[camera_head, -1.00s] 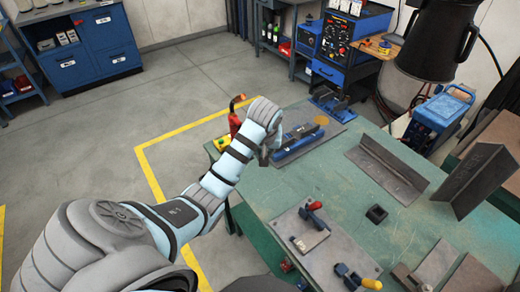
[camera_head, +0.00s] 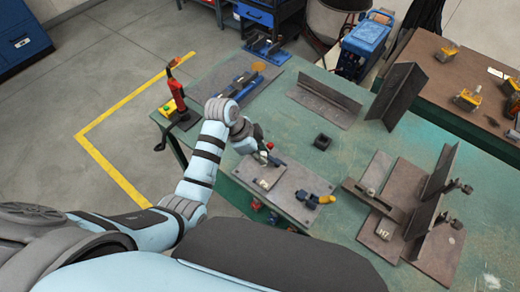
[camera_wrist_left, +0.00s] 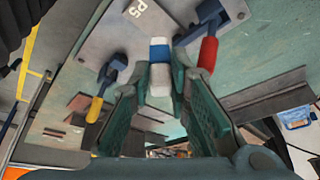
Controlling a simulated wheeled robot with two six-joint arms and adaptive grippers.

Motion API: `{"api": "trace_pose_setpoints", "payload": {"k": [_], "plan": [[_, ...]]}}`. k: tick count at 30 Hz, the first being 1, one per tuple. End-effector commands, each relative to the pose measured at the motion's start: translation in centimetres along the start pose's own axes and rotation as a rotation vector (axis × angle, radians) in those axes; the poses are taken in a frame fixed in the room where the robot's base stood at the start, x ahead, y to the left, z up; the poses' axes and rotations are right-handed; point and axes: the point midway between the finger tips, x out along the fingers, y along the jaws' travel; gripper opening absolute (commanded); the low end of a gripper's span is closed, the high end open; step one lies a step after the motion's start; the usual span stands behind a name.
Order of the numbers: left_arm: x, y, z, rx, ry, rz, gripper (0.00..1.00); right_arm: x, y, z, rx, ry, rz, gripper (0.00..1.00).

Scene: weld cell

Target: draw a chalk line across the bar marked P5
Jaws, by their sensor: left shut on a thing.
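My left gripper (camera_wrist_left: 162,84) is shut on a white chalk stick with a blue band (camera_wrist_left: 160,52), which shows between the fingertips in the left wrist view. A P5 label (camera_wrist_left: 138,8) lies on the light grey bar (camera_wrist_left: 122,28) just beyond the chalk. I cannot tell whether the chalk touches the bar. In the head view the left gripper (camera_head: 258,150) is over the grey clamp plate (camera_head: 292,185), partly hiding it; the chalk is not clear there. My right gripper is not in view.
A red-handled clamp (camera_wrist_left: 207,52) and a yellow-handled clamp (camera_wrist_left: 96,105) flank the chalk. A small dark block (camera_head: 322,142) and angle plates (camera_head: 398,95) stand on the green table (camera_head: 345,165). An H7-marked fixture (camera_head: 384,231) lies at the right.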

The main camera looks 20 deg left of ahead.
Motion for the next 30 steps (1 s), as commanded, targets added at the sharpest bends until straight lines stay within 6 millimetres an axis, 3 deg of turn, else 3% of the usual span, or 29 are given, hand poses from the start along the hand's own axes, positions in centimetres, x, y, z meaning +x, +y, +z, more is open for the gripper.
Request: {"api": "trace_pose_setpoints", "payload": {"k": [8, 16, 30], "plan": [[2.4, 0.1, 1.0, 0.006, -0.002, 0.003, 0.00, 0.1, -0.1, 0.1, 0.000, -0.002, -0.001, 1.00], [6.6, 0.1, 2.8, 0.006, -0.002, 0.000, 0.00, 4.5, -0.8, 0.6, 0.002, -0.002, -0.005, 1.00], [6.7, 0.1, 2.8, 0.005, -0.002, 0.000, 0.00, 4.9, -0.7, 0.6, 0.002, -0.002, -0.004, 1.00]]}}
